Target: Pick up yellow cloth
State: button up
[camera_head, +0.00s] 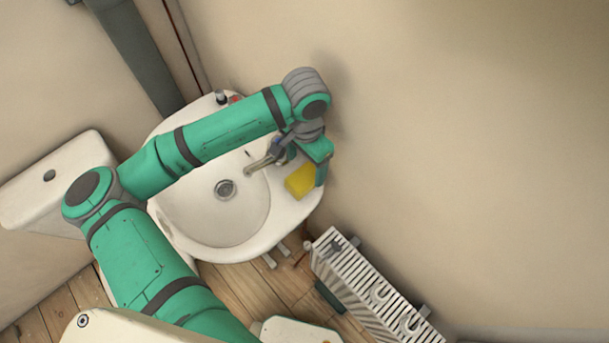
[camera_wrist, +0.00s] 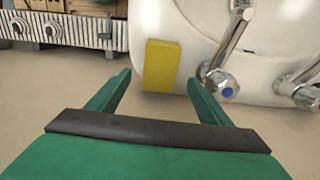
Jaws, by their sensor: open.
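The yellow cloth (camera_head: 300,181) is a small rectangular block lying on the rim of the white sink (camera_head: 215,232), to the right of the faucet. It also shows in the wrist view (camera_wrist: 162,66), upright in the picture and ahead of my gripper. My gripper (camera_wrist: 160,82) is open and empty. Its two green fingers point toward the cloth, one to each side of it in the picture. In the head view my gripper (camera_head: 319,168) is beside the cloth, at the sink's wall side, partly hidden by my wrist. I cannot tell whether a finger touches the cloth.
The metal faucet (camera_head: 262,163) stands close to the cloth; its blue-capped handle (camera_wrist: 222,84) is near the right finger in the wrist view. The wall is close behind my gripper. A white radiator (camera_head: 365,285) stands right of the sink. A toilet (camera_head: 60,180) is at the left.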

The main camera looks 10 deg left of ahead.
aim_at(304, 177)
jog(key=shift+w+f, duration=0.1)
jog(key=shift+f, duration=0.85)
jog(key=shift+s+a+f, duration=0.1)
jog(key=shift+s+f, duration=0.1)
jog(key=shift+f, duration=0.95)
jog(key=shift+s+a+f, duration=0.1)
jog(key=shift+s+f, duration=0.05)
jog(key=shift+f, duration=0.95)
jog(key=shift+d, duration=0.1)
jog(key=c, duration=1.1)
